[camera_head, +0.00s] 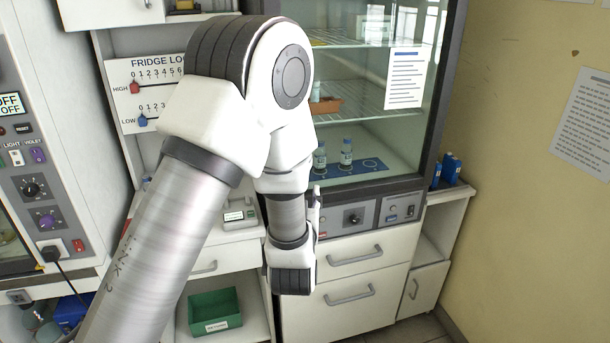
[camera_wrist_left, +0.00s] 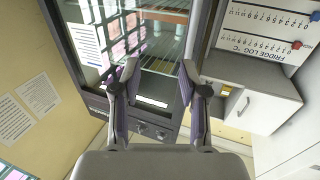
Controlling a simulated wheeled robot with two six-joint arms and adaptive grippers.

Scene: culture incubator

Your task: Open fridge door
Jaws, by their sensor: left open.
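The fridge (camera_head: 365,188) stands at the upper middle right of the head view, with a dark frame and a glass door (camera_head: 350,70). The door appears shut. Vials (camera_head: 346,152) stand on a blue mat inside. My left arm covers the fridge's left side, and I cannot make out a door handle. In the left wrist view my left gripper (camera_wrist_left: 157,68) is open and empty, its two fingers apart in front of the fridge front (camera_wrist_left: 165,28). I cannot tell whether it touches anything. My left gripper is mostly hidden behind the wrist in the head view. My right gripper is not in view.
A control panel (camera_head: 354,217) and white drawers (camera_head: 350,275) lie below the fridge. A fridge log board (camera_head: 150,92) hangs at left, above a shelf with a green bin (camera_head: 215,312). A yellow wall (camera_head: 530,120) bounds the right. Blue bottles (camera_head: 447,170) stand beside the fridge.

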